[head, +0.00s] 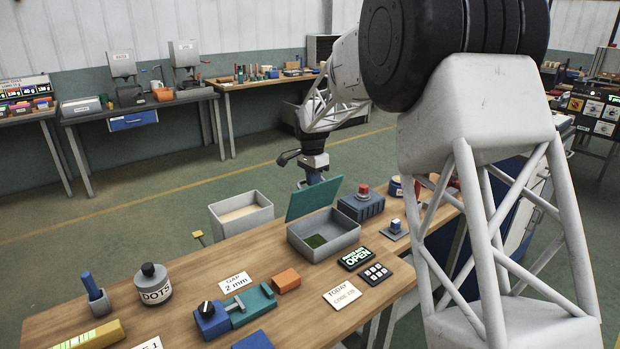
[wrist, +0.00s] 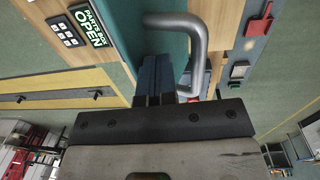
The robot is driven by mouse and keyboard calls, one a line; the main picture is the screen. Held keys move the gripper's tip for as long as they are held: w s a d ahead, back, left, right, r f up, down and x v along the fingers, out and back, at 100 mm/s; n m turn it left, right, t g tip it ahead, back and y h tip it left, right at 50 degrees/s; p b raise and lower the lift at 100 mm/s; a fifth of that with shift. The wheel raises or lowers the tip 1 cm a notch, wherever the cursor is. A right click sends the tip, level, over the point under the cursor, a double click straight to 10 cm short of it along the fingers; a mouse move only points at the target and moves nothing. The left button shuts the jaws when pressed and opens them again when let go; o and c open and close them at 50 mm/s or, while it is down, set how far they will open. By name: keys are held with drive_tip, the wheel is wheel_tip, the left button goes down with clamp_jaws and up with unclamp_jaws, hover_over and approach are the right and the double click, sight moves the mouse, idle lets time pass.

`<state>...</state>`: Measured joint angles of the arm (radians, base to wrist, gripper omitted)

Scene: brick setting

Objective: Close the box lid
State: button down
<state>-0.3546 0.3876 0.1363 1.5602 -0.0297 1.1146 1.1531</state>
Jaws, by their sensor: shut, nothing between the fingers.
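The parts box (head: 340,243) is a grey open-topped box on the wooden bench, with something green inside. Its teal lid (head: 313,198) stands raised and tilted at the box's back edge, and also shows in the wrist view (wrist: 174,42). My gripper (head: 316,179) is just behind the lid's upper edge, pointing down. In the wrist view, the dark blue fingers (wrist: 156,62) are together and empty, over or beside the teal lid. I cannot tell whether they touch it. The box's inside is hidden in the wrist view.
A sign reading "OPEN" (head: 355,258) and a keypad (head: 376,273) lie right of the box. A dark block with a red button (head: 362,205) stands close behind right. A grey bin (head: 240,213) stands left. A grey bent bar (wrist: 203,45) crosses near the fingers.

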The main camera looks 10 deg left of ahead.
sight(321, 188)
drive_tip(key=shift+s+d+f+t+y, duration=0.3)
drive_tip(key=shift+s+d+t+y, duration=0.25)
drive_tip(key=shift+s+d, duration=0.15)
drive_tip(key=shift+s+d+f+t+y, duration=0.3)
drive_tip(key=shift+s+d+t+y, duration=0.25)
drive_tip(key=shift+s+d, duration=0.1)
drive_tip(key=s+d+f+t+y, duration=0.3)
drive_tip(key=s+d+f, duration=0.2)
drive_tip(key=f, duration=0.2)
drive_tip(key=shift+f, duration=0.2)
idle(0.3)
drive_tip(key=shift+f, duration=0.1)
drive_tip(key=shift+s+d+f, duration=0.2)
drive_tip(key=shift+f, duration=0.8)
drive_tip(key=shift+s+d+f, duration=0.15)
drive_tip(key=shift+f, duration=0.8)
